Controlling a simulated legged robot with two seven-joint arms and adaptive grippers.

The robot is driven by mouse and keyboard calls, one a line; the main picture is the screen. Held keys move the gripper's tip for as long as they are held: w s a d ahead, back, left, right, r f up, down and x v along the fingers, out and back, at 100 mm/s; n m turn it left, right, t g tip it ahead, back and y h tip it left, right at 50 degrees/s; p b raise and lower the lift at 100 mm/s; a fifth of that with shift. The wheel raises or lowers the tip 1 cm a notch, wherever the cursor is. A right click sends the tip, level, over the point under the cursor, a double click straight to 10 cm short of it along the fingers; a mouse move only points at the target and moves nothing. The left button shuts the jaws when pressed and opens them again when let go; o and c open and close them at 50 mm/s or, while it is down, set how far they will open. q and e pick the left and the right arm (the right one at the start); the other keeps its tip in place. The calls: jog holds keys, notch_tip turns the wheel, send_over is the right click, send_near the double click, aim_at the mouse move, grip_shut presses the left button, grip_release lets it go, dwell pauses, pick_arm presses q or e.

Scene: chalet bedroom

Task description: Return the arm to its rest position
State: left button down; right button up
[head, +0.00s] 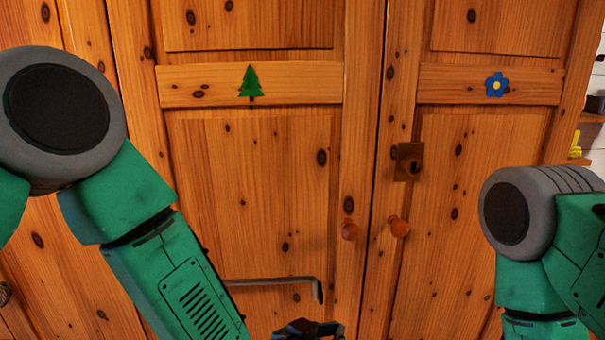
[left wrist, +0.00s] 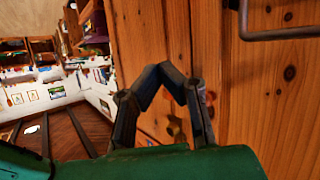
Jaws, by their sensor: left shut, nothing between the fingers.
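My left arm comes in from the left in the head view, and its green forearm (head: 190,285) slopes down across the wardrobe. The left gripper (head: 310,328) shows only in part at the bottom edge, below the metal bar. In the left wrist view the left gripper (left wrist: 172,70) has its dark fingers bent together at the tips, shut and empty. My right arm (head: 535,225) is bent at the right edge of the head view; its gripper is out of the picture.
A knotty wooden wardrobe (head: 250,190) fills the space ahead, its doors looking closed. A dark metal bar (head: 270,281) with a bent end runs across the left door; it also shows in the left wrist view (left wrist: 285,34). Two round wooden knobs (head: 399,227) stick out. A shelf (head: 592,118) stands far right.

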pick_arm(q)
jog(key=s+a+f+n+g+y, duration=0.25)
jog(key=s+a+f, duration=0.25)
jog(key=a+f, duration=0.4)
jog(key=s+a+f+n+g+y, duration=0.1)
jog(key=s+a+f+g+y, duration=0.15)
jog(key=s+a+f, duration=0.65)
jog(key=s+a+f+n+g+y, duration=0.1)
jog(key=s+a+g+y, duration=0.1)
jog(key=s+a, duration=0.4)
jog(key=s+a+f+n+g+y, duration=0.1)
jog(key=s+a+n+g+y, duration=0.1)
jog(key=s+a, duration=0.4)
jog(key=a, duration=0.5)
jog(key=shift+s+f, duration=0.25)
jog(key=shift+s, duration=0.1)
